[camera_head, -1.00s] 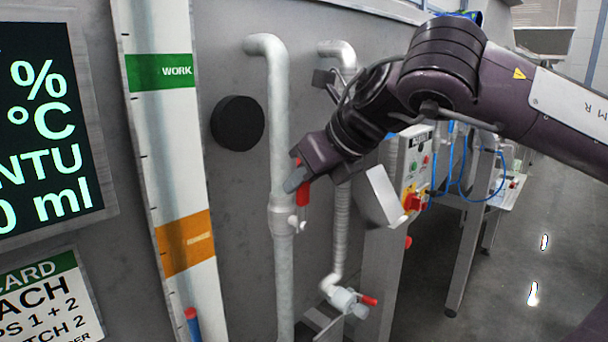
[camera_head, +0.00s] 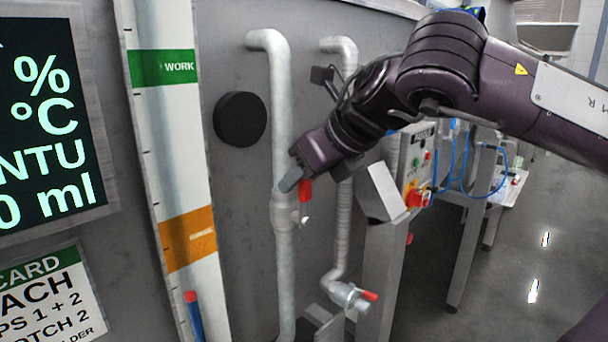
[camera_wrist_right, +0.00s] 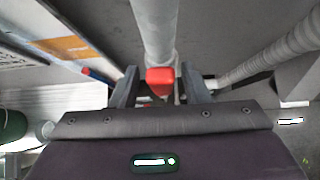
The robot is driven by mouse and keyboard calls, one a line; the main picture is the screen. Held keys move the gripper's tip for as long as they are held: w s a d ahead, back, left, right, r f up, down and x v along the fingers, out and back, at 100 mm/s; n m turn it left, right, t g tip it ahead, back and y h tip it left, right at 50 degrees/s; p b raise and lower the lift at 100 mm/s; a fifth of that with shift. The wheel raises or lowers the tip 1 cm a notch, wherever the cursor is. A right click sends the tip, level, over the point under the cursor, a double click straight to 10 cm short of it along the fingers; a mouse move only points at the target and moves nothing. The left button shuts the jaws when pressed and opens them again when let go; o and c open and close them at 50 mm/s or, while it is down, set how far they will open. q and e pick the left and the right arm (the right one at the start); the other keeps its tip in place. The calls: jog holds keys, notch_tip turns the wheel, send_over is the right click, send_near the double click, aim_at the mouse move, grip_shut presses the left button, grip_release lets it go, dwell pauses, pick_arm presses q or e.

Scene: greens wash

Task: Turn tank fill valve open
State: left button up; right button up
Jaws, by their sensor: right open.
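The tank fill valve's red handle (camera_head: 305,190) points up on the valve body (camera_head: 284,212) of the left light-grey vertical pipe (camera_head: 283,110). My right gripper (camera_head: 296,178) is at this handle and partly hides it in the head view. In the right wrist view the red handle (camera_wrist_right: 160,82) sits between the two spread fingers of my right gripper (camera_wrist_right: 160,90), with gaps visible at both sides. The gripper is open and holds nothing. My left gripper is not in view.
A second pipe (camera_head: 343,215) to the right ends in a valve with a red handle (camera_head: 370,296). A control box (camera_head: 415,170) with a red knob stands beyond. A black round knob (camera_head: 239,119) juts from the tank wall. A level gauge board (camera_head: 172,110) is left.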

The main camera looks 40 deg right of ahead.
jog(key=shift+s+d+r, duration=0.1)
jog(key=shift+s+r, duration=0.25)
jog(key=shift+r, duration=0.05)
jog(key=b+v, duration=0.2)
jog(key=v, duration=0.4)
jog(key=shift+s+r, duration=0.3)
